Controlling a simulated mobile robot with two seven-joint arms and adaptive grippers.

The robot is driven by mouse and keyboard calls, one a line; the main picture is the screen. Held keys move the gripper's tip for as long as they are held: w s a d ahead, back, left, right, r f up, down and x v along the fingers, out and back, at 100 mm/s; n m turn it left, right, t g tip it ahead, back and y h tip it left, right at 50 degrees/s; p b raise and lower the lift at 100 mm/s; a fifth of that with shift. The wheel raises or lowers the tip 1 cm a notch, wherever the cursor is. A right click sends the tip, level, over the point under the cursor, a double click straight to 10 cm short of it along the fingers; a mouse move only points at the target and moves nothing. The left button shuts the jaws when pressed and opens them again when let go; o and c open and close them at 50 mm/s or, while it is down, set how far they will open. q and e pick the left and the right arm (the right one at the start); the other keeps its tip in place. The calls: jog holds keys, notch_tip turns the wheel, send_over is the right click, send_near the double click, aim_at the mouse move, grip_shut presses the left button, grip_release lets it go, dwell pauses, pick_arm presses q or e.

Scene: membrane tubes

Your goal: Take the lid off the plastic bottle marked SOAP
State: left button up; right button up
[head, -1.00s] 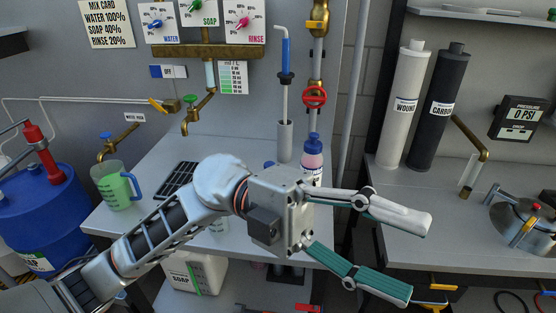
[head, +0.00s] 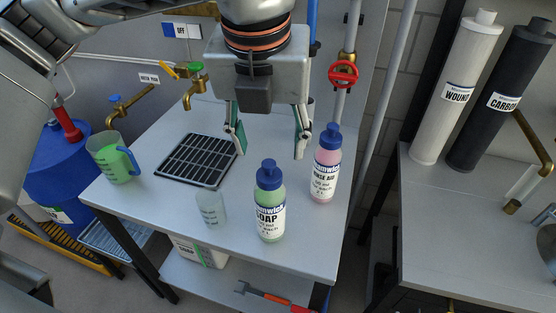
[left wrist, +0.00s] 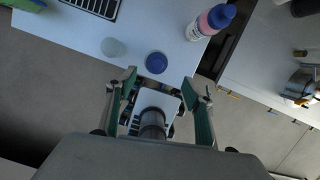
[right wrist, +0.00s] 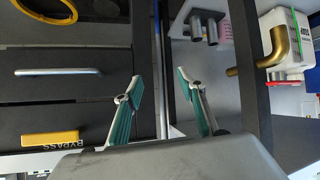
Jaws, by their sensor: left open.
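The SOAP bottle (head: 270,216) is green with a white label and stands upright near the front of the sink table. Its blue lid (head: 268,174) is on it; in the left wrist view the lid (left wrist: 156,62) shows from above, just beyond the gap between my fingertips. My left gripper (head: 270,152) hangs pointing down, open and empty, above and behind the bottle in the head view. It does not appear to touch the lid. My right gripper (right wrist: 160,77) is open and empty in the right wrist view, facing dark drawer fronts and a table frame.
A pink RINSE AID bottle (head: 326,165) with a blue lid stands right of the soap. A clear cup (head: 211,208) stands close on its left. A black drain grid (head: 198,160), a green jug (head: 113,160) and a brass tap (head: 194,92) are further left.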

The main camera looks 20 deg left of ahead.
aim_at(269, 163)
pick_arm(q)
jog(key=shift+w+a, duration=0.2)
jog(key=shift+x, duration=1.6)
jog(key=shift+p+x, duration=0.5)
jog(key=shift+x, duration=1.6)
jog(key=shift+a, duration=0.1)
jog(key=c, duration=0.8)
